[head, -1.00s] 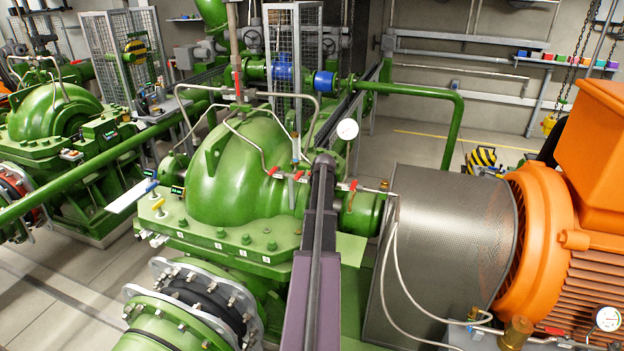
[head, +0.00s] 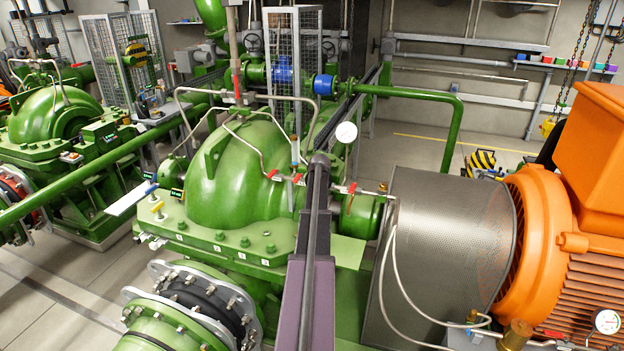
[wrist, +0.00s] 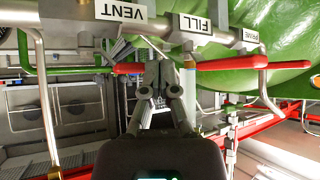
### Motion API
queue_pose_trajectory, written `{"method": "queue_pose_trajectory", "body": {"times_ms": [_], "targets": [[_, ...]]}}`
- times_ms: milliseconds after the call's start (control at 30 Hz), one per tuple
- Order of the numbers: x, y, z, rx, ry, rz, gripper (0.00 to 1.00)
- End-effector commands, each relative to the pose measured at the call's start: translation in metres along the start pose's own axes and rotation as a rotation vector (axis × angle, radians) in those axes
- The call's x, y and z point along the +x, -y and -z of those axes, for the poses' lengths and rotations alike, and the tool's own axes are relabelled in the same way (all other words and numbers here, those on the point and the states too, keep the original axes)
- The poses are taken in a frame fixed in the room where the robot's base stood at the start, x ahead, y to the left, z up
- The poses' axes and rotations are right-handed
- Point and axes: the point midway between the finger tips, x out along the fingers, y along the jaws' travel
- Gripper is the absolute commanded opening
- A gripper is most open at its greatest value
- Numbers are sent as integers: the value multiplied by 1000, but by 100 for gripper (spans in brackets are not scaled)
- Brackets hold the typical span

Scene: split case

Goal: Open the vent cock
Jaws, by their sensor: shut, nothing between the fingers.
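In the wrist view, upside-down labels VENT (wrist: 122,11), FILL (wrist: 199,22) and PRIME (wrist: 245,36) are on a grey pipe. A red lever (wrist: 128,68) lies sideways by the VENT label. Another red lever (wrist: 232,62) lies to its right, near the FILL and PRIME labels. My gripper (wrist: 160,82) is shut and empty, its tips close to the right end of the VENT-side lever; I cannot tell whether they touch. In the head view, red levers (head: 351,188) show on the thin pipework, but my arm hides the gripper and I cannot tell which is the vent cock.
A green pump casing (head: 235,185) stands under the pipework. A mesh coupling guard (head: 445,255) and an orange motor (head: 560,220) are on the right. A pressure gauge (head: 346,132) rises beside my arm. Thin pipes crowd the space around the levers.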

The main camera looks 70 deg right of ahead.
Motion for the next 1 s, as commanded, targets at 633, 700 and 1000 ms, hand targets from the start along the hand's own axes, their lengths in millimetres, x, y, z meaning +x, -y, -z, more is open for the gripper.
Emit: {"method": "queue_pose_trajectory", "body": {"times_ms": [633,700,1000], "targets": [[-18,14,-16,-2,0,2,0],[-24,19,-22,-2,0,3,0],[-60,30,-20,0,0,0,0]]}}
